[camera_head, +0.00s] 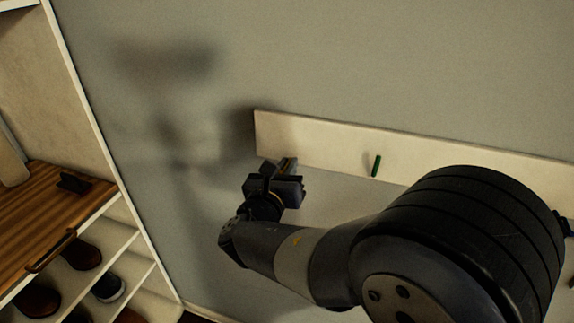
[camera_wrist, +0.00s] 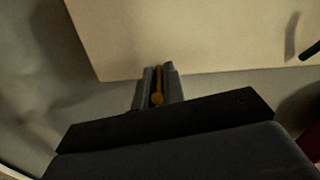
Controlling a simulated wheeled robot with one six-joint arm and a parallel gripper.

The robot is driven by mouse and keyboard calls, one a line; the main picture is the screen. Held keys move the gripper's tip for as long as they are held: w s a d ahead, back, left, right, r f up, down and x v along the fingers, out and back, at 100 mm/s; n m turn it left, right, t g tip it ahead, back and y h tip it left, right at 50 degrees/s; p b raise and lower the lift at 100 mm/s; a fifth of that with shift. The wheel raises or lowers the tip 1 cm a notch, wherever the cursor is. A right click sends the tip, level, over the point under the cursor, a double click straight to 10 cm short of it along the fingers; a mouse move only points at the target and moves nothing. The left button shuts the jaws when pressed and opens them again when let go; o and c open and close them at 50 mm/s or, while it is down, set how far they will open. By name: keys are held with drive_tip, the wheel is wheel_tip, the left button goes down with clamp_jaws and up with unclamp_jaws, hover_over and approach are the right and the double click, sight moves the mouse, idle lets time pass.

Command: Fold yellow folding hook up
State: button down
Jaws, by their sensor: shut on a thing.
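The yellow folding hook (camera_wrist: 158,88) shows in the wrist view as a thin yellow strip with a rounded end, between the two fingers of my gripper (camera_wrist: 158,90). The fingers are shut on it, in front of the lower edge of the pale board (camera_wrist: 180,40). In the head view my gripper (camera_head: 287,178) is at the left end of the pale wall board (camera_head: 330,145). The hook cannot be made out there; the gripper hides that spot.
A green hook (camera_head: 376,165) sticks out from the board to the right of my gripper. A dark hook (camera_wrist: 310,50) shows at the right edge of the wrist view. A shelf unit with shoes (camera_head: 84,254) and a wooden top (camera_head: 45,215) stands at the left.

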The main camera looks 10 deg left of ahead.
drive_tip(key=r+g+p, duration=0.1)
drive_tip(key=p, duration=0.2)
drive_tip(key=shift+r+g, duration=0.15)
drive_tip(key=shift+g, duration=0.15)
drive_tip(key=shift+r+g+y+p, duration=0.1)
drive_tip(key=shift+g+y+p, duration=0.2)
drive_tip(key=shift+g+p, duration=0.55)
drive_tip(key=shift+w+g+p, duration=0.2)
drive_tip(key=shift+g+p, duration=0.2)
drive_tip(key=shift+g, duration=0.35)
drive_tip(key=shift+w+r+g, duration=0.15)
drive_tip(key=shift+r+g, duration=0.15)
drive_tip(key=shift+g, duration=0.9)
drive_tip(key=c, duration=1.5)
unclamp_jaws()
drive_tip(key=b+v, duration=0.1)
drive_tip(key=v, duration=0.9)
drive_tip(key=shift+s+r+b, duration=0.2)
drive_tip(key=shift+r+b, duration=0.15)
drive_tip(key=shift+r, duration=0.05)
